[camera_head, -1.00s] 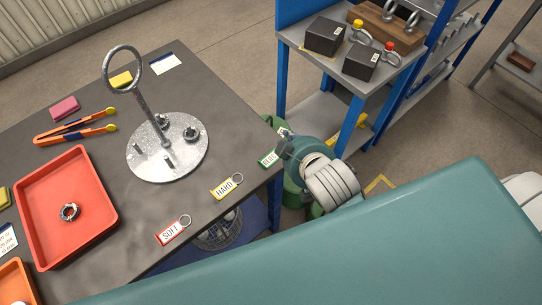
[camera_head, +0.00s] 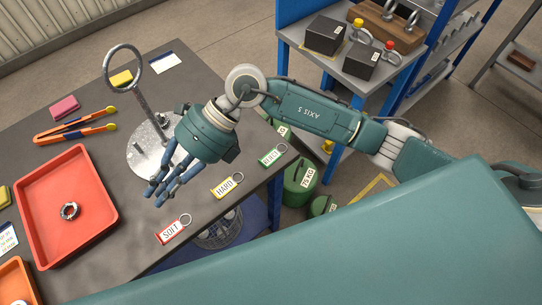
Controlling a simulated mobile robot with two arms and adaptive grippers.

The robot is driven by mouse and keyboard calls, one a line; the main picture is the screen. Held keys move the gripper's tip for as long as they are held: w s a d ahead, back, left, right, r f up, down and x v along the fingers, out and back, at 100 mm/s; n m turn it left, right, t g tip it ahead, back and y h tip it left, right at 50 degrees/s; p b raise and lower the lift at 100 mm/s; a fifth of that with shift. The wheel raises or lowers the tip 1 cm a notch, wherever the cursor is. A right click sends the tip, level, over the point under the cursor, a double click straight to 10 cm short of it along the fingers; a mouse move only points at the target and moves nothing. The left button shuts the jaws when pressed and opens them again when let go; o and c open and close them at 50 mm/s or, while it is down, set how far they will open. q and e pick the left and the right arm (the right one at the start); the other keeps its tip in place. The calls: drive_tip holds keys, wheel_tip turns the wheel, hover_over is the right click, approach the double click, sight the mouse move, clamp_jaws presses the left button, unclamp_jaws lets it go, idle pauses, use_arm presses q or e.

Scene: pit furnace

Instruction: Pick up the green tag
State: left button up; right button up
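The green tag (camera_head: 269,158) lies flat on the dark table near its right corner, with its metal ring at its upper right. The yellow HARD tag (camera_head: 224,188) and the red SOFT tag (camera_head: 171,232) lie nearer, in a row with it. My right gripper (camera_head: 162,186) is over the table, left of the tags and in front of the round metal plate. Its dark fingers are spread apart with nothing between them. The green tag is to the right of this gripper, clear of it. My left gripper is not in view.
A metal stand with a ring on top (camera_head: 124,70) rises behind my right gripper. A red tray (camera_head: 108,222) holding a small metal part is at the left. Orange-handled tongs (camera_head: 75,131) lie behind it. A blue-framed shelf with dark blocks (camera_head: 325,35) stands beyond the table's right side.

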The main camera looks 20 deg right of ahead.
drive_tip(key=w+d+f+t+h, duration=0.1)
drive_tip(key=w+d+f+h, duration=0.2)
drive_tip(key=d, duration=0.3)
drive_tip(key=w+d+f+h, duration=0.2)
drive_tip(key=d+f+h, duration=0.2)
drive_tip(key=d, duration=0.2)
drive_tip(key=t+h+p, duration=0.1)
drive_tip(key=h+p, duration=0.1)
drive_tip(key=h, duration=0.3)
hover_over(265, 165)
drive_tip(key=shift+m, duration=0.3)
wheel_tip(265, 165, down, 4)
drive_tip(key=shift+w+d+f, duration=0.1)
drive_tip(key=shift+w+d, duration=0.05)
drive_tip(key=shift+f, duration=0.6)
drive_tip(key=f+p, duration=0.2)
drive_tip(key=f, duration=0.2)
drive_tip(key=shift+s+f+p, duration=0.2)
drive_tip(key=shift+p, duration=0.1)
drive_tip(key=shift+f, duration=0.45)
drive_tip(key=shift+c, duration=0.3)
clamp_jaws()
drive_tip(key=shift+r, duration=0.1)
